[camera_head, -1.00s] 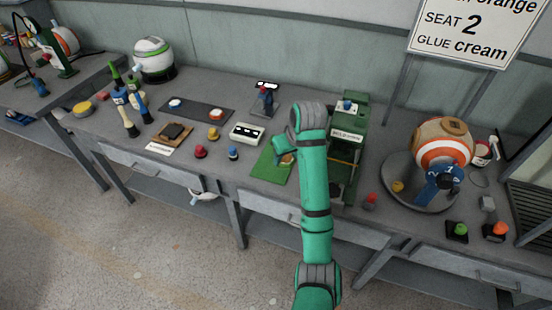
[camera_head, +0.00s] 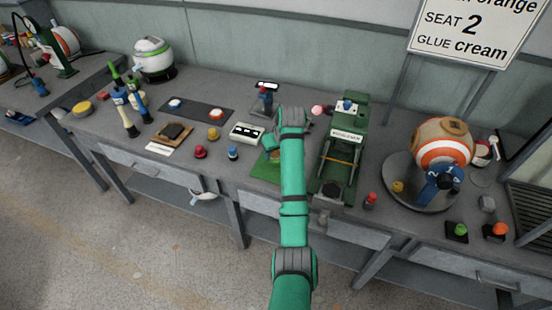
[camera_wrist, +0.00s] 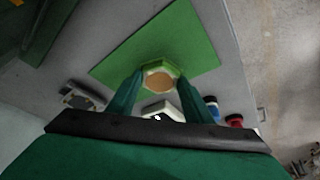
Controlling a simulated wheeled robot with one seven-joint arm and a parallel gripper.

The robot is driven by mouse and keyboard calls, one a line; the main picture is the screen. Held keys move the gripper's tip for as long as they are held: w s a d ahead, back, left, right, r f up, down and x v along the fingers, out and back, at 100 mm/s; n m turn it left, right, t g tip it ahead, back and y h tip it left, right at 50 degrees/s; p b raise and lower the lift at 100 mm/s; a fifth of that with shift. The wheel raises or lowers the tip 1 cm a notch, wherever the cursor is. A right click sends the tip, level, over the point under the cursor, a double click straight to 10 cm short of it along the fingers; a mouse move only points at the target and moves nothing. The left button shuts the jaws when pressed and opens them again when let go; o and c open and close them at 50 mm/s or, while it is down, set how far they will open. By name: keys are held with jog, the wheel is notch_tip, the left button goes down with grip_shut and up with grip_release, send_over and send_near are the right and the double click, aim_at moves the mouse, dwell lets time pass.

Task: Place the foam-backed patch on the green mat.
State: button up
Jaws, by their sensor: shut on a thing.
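In the wrist view the patch shows against the green mat (camera_wrist: 203,55). I cannot tell whether it touches the mat or hangs above it. In the head view the mat (camera_head: 259,172) lies on the bench left of the green press, and my arm covers part of it. My gripper (camera_head: 271,149) is over the mat's far part there, and the patch is hard to make out.
The green press (camera_head: 341,150) stands just right of my arm. A white box with dark spots (camera_head: 247,132) lies left of the mat, with red (camera_head: 200,152) and blue (camera_head: 233,153) knobs nearby. A striped ball (camera_head: 443,146) sits on a round stand further right.

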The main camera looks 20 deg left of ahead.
aim_at(276, 159)
jog(key=shift+w+f, duration=0.1)
jog(key=shift+f, duration=1.5)
jog(key=shift+f, duration=0.1)
jog(key=o, duration=1.1)
jog(key=shift+r, duration=0.4)
jog(key=v, duration=1.1)
jog(key=shift+r, duration=0.2)
jog(key=shift+s, duration=0.2)
